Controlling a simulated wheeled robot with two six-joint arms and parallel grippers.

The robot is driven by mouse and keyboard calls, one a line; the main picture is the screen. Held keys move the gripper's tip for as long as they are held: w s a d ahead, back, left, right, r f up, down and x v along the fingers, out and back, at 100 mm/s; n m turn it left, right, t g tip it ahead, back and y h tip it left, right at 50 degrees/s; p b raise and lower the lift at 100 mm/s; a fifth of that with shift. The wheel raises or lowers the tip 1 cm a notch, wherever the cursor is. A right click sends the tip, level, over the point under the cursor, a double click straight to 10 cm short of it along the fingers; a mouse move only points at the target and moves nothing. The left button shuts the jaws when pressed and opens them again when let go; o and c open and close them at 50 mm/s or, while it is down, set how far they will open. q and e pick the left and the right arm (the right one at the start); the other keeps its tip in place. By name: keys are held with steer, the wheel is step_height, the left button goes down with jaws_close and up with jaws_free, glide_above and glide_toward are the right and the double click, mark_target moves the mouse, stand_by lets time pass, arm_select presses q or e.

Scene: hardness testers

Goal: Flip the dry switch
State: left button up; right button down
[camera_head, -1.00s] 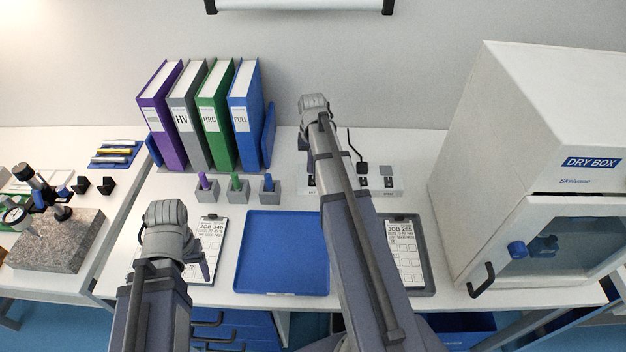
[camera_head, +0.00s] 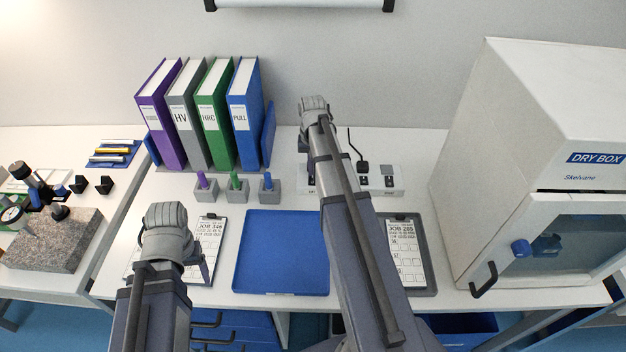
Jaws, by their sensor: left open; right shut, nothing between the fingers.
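A pale switch strip (camera_head: 376,184) lies on the bench behind my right forearm. Dark switches (camera_head: 389,182) show on its right part. Its middle is hidden by my arm, and its labels are too small to read, so I cannot tell which switch is the dry one. My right gripper (camera_head: 315,108) is shut and empty at the far end of my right arm, appearing above the strip in the picture; its fingertips are not clear. My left gripper (camera_head: 166,232) is open and empty at the front left, beside a clipboard; its fingers are mostly hidden by the wrist.
A white dry box (camera_head: 500,130) with a glass door stands at the right. A blue tray (camera_head: 282,252) lies at the front middle, with clipboards (camera_head: 404,252) on either side. Binders (camera_head: 213,115) and small coloured-peg blocks (camera_head: 235,190) stand left of my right arm.

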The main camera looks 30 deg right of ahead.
arm_select(q)
steer(key=shift+f, duration=0.3)
arm_select(e)
steer(key=shift+f, duration=0.3)
arm_select(q)
steer(key=shift+r, duration=0.15)
arm_select(e)
steer(key=shift+r, duration=0.15)
step_height(320, 180, up, 7)
steer(key=p, duration=0.6)
steer(key=shift+p, duration=0.35)
arm_select(q)
step_height(320, 180, up, 7)
arm_select(e)
steer(key=s+a+n, duration=0.5)
steer(key=s+a, duration=0.3)
steer(key=a, duration=0.7)
steer(key=s+a+n+h, duration=0.1)
steer(key=s+a+n, duration=0.4)
steer(key=a, duration=1)
steer(key=s, duration=0.3)
steer(key=shift+s+a, duration=0.25)
steer(key=shift+s, duration=0.05)
